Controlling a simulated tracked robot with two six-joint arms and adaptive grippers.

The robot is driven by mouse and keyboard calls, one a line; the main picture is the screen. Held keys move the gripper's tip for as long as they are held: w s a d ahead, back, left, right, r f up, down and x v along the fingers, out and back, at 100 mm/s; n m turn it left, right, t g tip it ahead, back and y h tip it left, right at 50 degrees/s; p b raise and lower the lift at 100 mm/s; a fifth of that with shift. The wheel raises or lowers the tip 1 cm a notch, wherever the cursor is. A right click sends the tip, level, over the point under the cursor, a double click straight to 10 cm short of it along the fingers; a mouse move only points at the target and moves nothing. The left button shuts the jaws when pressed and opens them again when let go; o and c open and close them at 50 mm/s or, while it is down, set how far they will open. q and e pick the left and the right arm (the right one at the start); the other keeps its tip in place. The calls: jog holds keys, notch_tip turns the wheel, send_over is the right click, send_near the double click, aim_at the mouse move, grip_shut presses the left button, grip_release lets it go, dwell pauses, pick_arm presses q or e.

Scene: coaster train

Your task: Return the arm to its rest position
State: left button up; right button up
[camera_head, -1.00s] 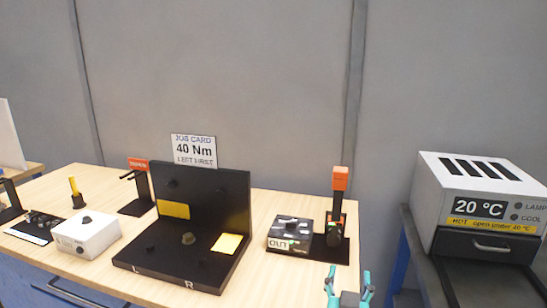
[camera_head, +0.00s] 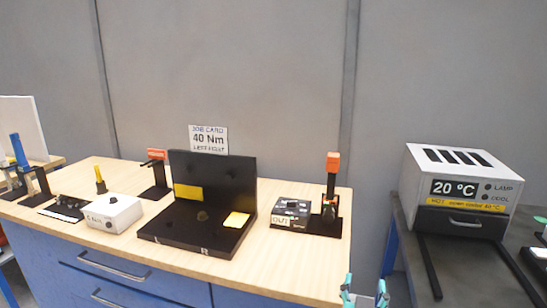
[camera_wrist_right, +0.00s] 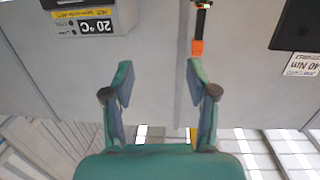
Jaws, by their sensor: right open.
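My right gripper (camera_head: 365,292) shows at the bottom edge of the head view, in front of the bench. Its two teal fingertips stand apart with nothing between them. The right wrist view shows the same open gripper (camera_wrist_right: 160,88), empty, with grey wall and floor behind it. The rest of the right arm is below the head view. My left gripper does not show clearly in any view.
The wooden bench (camera_head: 277,262) holds a black fixture (camera_head: 240,172), a white box (camera_head: 114,214) and an OUT block (camera_head: 292,212) beside an orange-topped stand (camera_head: 333,163). A white oven (camera_head: 462,165) stands on a dark cart at right.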

jog(key=d+f+n+g, duration=0.1)
jog(key=d+f+g, duration=0.3)
jog(key=f, duration=0.9)
jog(key=s+f+n+g+y+p, duration=0.1)
jog(key=s+f+g+y, duration=0.35)
jog(key=f, duration=1.05)
jog(key=s+a+f+g+y, duration=0.2)
jog(key=s+a+f, duration=0.3)
jog(key=s, duration=0.5)
jog(key=s+a+f+g+y, duration=0.3)
jog(key=s+a+f+g, duration=0.2)
jog(key=s, duration=0.5)
jog(key=shift+a, duration=0.2)
jog(key=shift+c, duration=0.2)
